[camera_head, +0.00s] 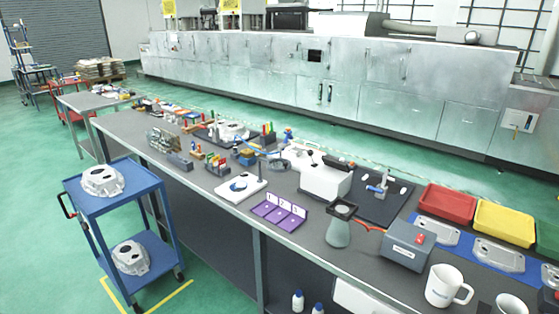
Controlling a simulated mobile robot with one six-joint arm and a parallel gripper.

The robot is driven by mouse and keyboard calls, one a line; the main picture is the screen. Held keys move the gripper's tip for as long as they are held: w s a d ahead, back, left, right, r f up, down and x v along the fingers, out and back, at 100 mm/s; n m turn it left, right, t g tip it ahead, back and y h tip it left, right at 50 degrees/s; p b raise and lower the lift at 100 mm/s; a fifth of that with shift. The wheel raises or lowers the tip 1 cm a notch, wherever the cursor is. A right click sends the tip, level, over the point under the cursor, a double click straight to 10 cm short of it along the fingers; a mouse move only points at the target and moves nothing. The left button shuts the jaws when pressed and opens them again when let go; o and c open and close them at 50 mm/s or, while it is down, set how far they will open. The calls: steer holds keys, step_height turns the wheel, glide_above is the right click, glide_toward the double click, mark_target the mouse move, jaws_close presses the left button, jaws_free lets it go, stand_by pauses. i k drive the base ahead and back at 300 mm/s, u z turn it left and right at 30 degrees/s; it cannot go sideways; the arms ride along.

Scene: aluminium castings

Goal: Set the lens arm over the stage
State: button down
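I cannot tell for certain which thing is the lens arm or the stage. A grey round ring-like part (280,164) lies near the middle of the long bench, below a small blue fixture (288,135). A thin blue line runs left from there; I cannot tell whether it is an arm or a cable. A white plate with a dark, partly covered disc (240,186) lies flat near the bench's front edge, to the left of and nearer than the ring. The ring is apart from this plate. My gripper is not in view.
The bench (222,221) is crowded. A purple numbered tray (279,212), a white box-shaped device (325,180), a grey cone-shaped stand (338,234), a grey box (407,246) and a mug (445,287) stand along it. A blue cart (122,196) with castings stands at left. Green floor is open between.

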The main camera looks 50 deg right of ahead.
mark_target(286, 163)
steer(key=z, duration=0.4)
steer(key=i, duration=0.95)
steer(key=u, duration=0.25)
